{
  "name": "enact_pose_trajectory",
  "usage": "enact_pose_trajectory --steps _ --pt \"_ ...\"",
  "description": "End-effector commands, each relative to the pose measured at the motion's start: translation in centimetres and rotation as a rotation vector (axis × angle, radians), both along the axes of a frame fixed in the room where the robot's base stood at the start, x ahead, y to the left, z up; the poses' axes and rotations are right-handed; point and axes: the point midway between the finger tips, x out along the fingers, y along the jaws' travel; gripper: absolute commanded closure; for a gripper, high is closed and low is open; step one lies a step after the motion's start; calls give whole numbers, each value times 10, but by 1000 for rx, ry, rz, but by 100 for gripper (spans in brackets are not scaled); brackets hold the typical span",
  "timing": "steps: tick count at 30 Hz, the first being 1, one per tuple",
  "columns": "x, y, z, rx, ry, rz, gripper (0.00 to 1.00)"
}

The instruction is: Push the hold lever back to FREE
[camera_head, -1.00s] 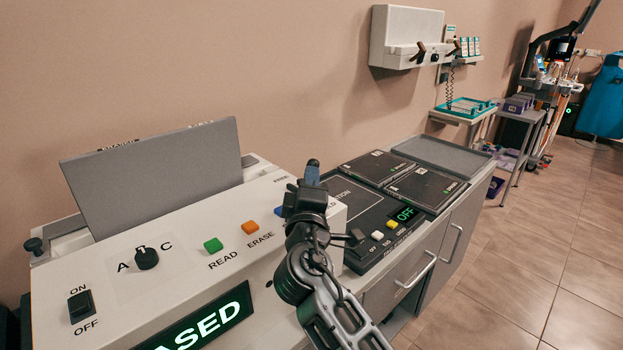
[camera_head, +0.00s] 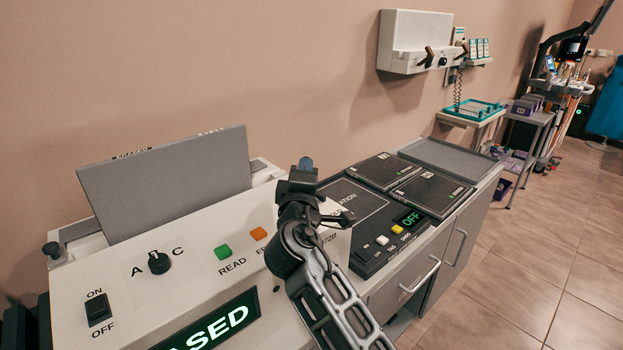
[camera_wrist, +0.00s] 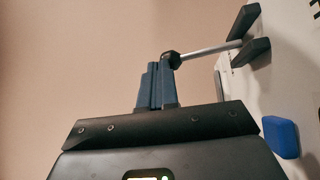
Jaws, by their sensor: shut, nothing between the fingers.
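The hold lever shows in the wrist view as a silver rod (camera_wrist: 212,50) with a dark knob (camera_wrist: 172,60), running from a dark bracket (camera_wrist: 248,47) on the white panel. My gripper (camera_wrist: 158,72) has its blue fingers together and empty. Their tips are right beside the knob; I cannot tell whether they touch. In the head view my gripper (camera_head: 305,163) is over the right part of the white machine (camera_head: 120,255), and the lever and its FREE mark are hidden behind my arm.
A blue button (camera_wrist: 281,137) lies near my gripper in the wrist view. The machine carries a green button (camera_head: 223,252), an orange button (camera_head: 258,234), a selector knob (camera_head: 159,262) and a green-lit display (camera_head: 215,325). A dark control unit (camera_head: 385,245) reading OFF stands to the right.

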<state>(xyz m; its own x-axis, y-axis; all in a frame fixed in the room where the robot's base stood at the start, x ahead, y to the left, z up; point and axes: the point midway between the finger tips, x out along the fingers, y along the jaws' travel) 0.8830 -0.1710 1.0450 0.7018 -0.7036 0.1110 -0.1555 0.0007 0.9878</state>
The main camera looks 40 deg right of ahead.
Motion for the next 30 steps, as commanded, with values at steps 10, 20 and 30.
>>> enact_pose_trajectory --steps 10,20,30 --pt "-2 4 -2 0 1 2 100" --pt "-37 40 -9 2 1 3 100" --pt "-53 55 -9 1 1 1 100"
